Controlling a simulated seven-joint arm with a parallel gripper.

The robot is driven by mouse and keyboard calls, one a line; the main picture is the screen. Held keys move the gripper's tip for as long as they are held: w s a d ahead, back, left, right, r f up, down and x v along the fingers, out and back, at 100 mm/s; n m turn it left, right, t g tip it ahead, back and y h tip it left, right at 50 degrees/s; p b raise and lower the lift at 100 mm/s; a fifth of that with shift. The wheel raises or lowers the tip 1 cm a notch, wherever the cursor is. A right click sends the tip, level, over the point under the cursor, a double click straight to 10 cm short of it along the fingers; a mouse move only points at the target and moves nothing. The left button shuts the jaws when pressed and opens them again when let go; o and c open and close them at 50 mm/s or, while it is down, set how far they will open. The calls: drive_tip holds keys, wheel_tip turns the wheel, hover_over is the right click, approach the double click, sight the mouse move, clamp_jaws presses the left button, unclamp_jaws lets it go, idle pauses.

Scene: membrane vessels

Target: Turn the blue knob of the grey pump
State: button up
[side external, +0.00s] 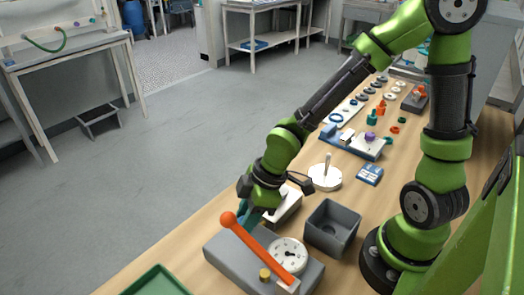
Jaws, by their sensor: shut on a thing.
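My gripper (248,215) points down at the left end of a light grey box (285,207), which appears to be the grey pump. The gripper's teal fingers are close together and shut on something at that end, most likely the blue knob. The knob itself is hidden behind the fingers and wrist, so its angle cannot be told. The arm also covers part of the box.
A grey unit with an orange lever (255,245) and white dial (288,253) stands close in front of the gripper. A dark open box (332,228) is to the right, a white round stand (325,178) behind. A green tray (157,284) lies at lower left.

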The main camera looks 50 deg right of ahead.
drive_tip(key=n+g, duration=0.1)
drive_tip(key=n, duration=0.2)
drive_tip(key=shift+w+d+n+y, duration=0.1)
drive_tip(key=shift+n+y, duration=0.3)
drive_tip(key=n+g, duration=0.1)
drive_tip(key=n, duration=0.2)
drive_tip(key=shift+w+n+g, duration=0.1)
drive_tip(key=shift+n+g, duration=0.2)
drive_tip(key=shift+g, duration=0.1)
drive_tip(key=n+g, duration=0.1)
drive_tip(key=n, duration=0.2)
drive_tip(key=shift+w+n, duration=0.1)
drive_tip(key=shift+n, duration=0.2)
drive_tip(key=shift+n+g+h, duration=0.4)
drive_tip(key=shift+n+g, duration=0.3)
drive_tip(key=shift+n, duration=1.2)
drive_tip(key=o, duration=1.1)
drive_tip(key=shift+c, duration=0.2)
drive_tip(key=shift+w, duration=0.1)
